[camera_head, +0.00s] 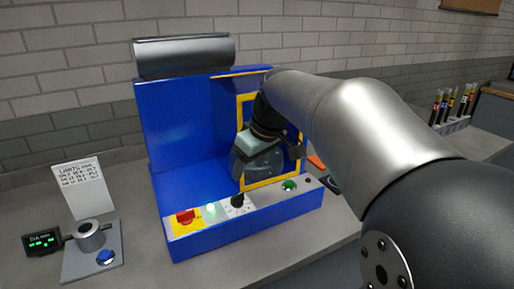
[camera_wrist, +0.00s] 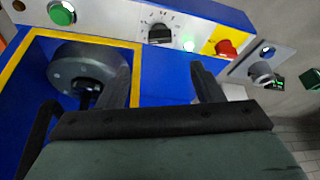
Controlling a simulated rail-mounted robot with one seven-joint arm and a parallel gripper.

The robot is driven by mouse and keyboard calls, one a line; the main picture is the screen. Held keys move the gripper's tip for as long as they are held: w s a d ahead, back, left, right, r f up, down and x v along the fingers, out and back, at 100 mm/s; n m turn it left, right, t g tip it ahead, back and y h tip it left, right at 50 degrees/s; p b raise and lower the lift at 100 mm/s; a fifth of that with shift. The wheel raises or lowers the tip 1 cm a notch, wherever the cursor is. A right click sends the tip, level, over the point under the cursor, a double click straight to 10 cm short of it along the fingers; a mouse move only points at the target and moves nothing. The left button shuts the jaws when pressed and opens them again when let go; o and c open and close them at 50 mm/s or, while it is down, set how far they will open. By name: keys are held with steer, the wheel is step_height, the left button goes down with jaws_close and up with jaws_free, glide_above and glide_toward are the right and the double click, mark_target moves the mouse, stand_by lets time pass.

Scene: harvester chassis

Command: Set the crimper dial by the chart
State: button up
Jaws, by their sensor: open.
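The crimper (camera_head: 158,130) is a blue machine with a front control panel and a yellow-framed opening. Its black dial (camera_head: 238,201) sits on a white scale plate and also shows in the wrist view (camera_wrist: 159,33); the scale marks are too small to read. The chart (camera_head: 81,187) is a white sheet headed "LIMITS mm", standing at the left, its lines too blurred to read surely. My gripper (camera_wrist: 163,82) is open and empty, its two fingers apart, in front of the yellow frame and near the panel. In the head view my gripper (camera_head: 258,160) is above the dial, not touching it.
The panel carries a red knob (camera_head: 185,216) on yellow, a lit lamp (camera_head: 211,209) and a green button (camera_head: 289,185). A gauge stand (camera_head: 90,236) with a green-lit readout (camera_head: 42,241) is at the left. A rack of tubes (camera_head: 452,122) stands far right.

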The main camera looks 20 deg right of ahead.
steer(key=v, duration=0.5)
steer(key=shift+s+d+r, duration=0.1)
steer(key=shift+r, duration=0.25)
